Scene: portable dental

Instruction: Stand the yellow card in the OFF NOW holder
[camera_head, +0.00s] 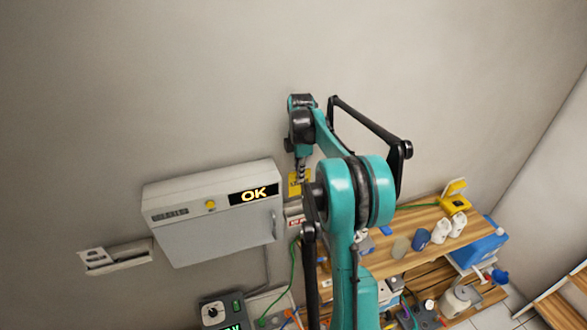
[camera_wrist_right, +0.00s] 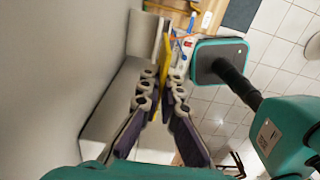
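The yellow card (camera_head: 295,188) shows just below the tips of my right gripper (camera_head: 301,172), close to the wall. In the right wrist view the card (camera_wrist_right: 181,56) is seen nearly edge-on at the fingertips. My right gripper (camera_wrist_right: 162,82) looks nearly closed on it, with only a narrow gap between the fingers. A small pale holder with a red label (camera_head: 295,221) is on the wall below the card, partly hidden by my arm. Its lettering is too small to read fully. My left gripper is not in view.
A grey wall cabinet (camera_head: 220,222) with a lit OK display is left of the holder. A white wall fitting (camera_head: 115,256) is further left. A wooden bench (camera_head: 412,262) with bottles and a yellow box (camera_head: 455,203) stands at the right. Bare wall is above.

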